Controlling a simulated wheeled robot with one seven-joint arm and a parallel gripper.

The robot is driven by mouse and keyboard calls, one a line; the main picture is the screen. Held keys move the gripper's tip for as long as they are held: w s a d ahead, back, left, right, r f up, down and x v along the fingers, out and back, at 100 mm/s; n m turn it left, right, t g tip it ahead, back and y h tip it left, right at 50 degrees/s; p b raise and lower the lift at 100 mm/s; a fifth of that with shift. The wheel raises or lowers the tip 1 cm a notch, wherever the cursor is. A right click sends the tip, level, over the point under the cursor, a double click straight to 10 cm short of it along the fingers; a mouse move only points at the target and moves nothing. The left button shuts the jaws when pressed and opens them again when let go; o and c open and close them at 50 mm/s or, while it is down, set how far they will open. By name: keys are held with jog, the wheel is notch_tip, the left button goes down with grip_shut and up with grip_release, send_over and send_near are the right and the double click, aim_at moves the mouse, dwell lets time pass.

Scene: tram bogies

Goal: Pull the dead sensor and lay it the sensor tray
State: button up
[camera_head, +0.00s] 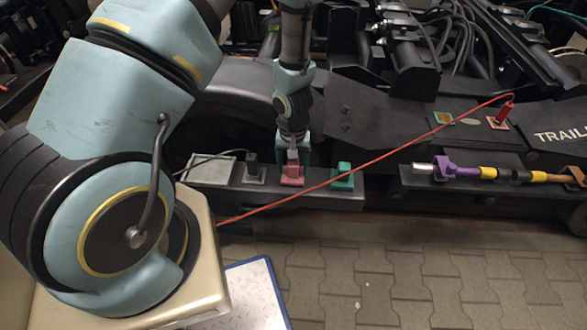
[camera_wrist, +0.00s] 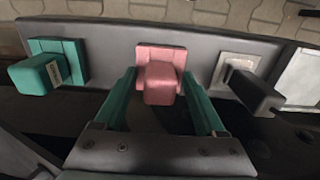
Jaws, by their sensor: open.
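A pink block-shaped sensor (camera_head: 292,174) stands on the dark ledge of the bogie. It also shows in the wrist view (camera_wrist: 160,82), on a pink base. My gripper (camera_head: 292,152) is open above it. In the wrist view my gripper's green fingers (camera_wrist: 160,76) stand one on each side of the pink block, with gaps visible. A green block (camera_head: 342,177) is to its right in the head view, and a black block on a grey plate (camera_head: 252,168) with a cable to its left. Nothing visible marks which is dead. I cannot identify the sensor tray for certain.
A pale flat plate (camera_head: 212,167) lies at the ledge's left end. A red cable (camera_head: 370,155) stretches across in front of the ledge to a red plug. A blue-edged white panel (camera_head: 254,296) lies low in front. A purple and yellow-banded rod (camera_head: 490,173) is at right.

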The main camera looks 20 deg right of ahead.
grip_shut()
dwell(0.5)
jog(key=shift+r, duration=0.1)
dwell(0.3)
jog(key=shift+r+p, duration=2.8)
jog(key=shift+r, duration=0.15)
